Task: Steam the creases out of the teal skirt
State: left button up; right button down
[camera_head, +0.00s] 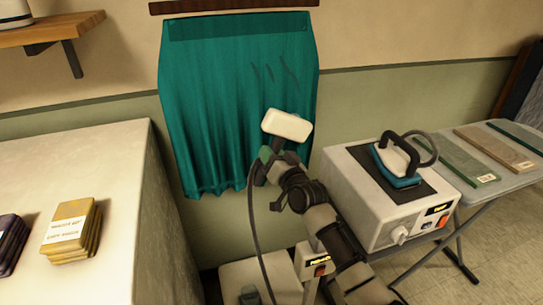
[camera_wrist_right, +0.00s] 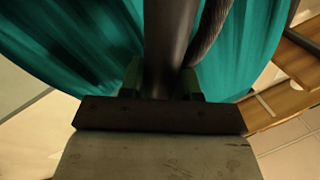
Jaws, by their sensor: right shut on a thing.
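The teal skirt (camera_head: 215,110) hangs from a dark wooden rail on the wall in the head view. Several dark crease lines show on its upper right part. My right gripper (camera_head: 272,160) is shut on the handle of a steamer with a pale head (camera_head: 287,125). The head is in front of the skirt's right side, below the creases; I cannot tell whether it touches the cloth. In the right wrist view the dark steamer handle (camera_wrist_right: 170,45) stands between my fingers, with the skirt (camera_wrist_right: 70,45) behind. My left gripper is not in view.
The steamer's hose (camera_head: 253,225) hangs down to a pale base unit (camera_head: 255,278) on the floor. An iron (camera_head: 398,160) rests on a boxy station (camera_head: 365,205) at right, beside an ironing board (camera_head: 515,180). A pale counter (camera_head: 95,180) with folded yellow cloths (camera_head: 72,230) stands at left.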

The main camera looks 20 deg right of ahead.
aim_at(275, 112)
jog(key=shift+r+p, duration=5.65)
jog(key=shift+r, duration=1.05)
jog(key=shift+a+p+v, duration=0.25)
jog(key=shift+p+v, duration=0.55)
jog(key=shift+v, duration=0.4)
jog(key=shift+a+p+v, duration=0.25)
jog(key=shift+p+v, duration=0.5)
jog(key=shift+v, duration=0.5)
jog(key=shift+s+r, duration=0.1)
jog(key=shift+s, duration=0.05)
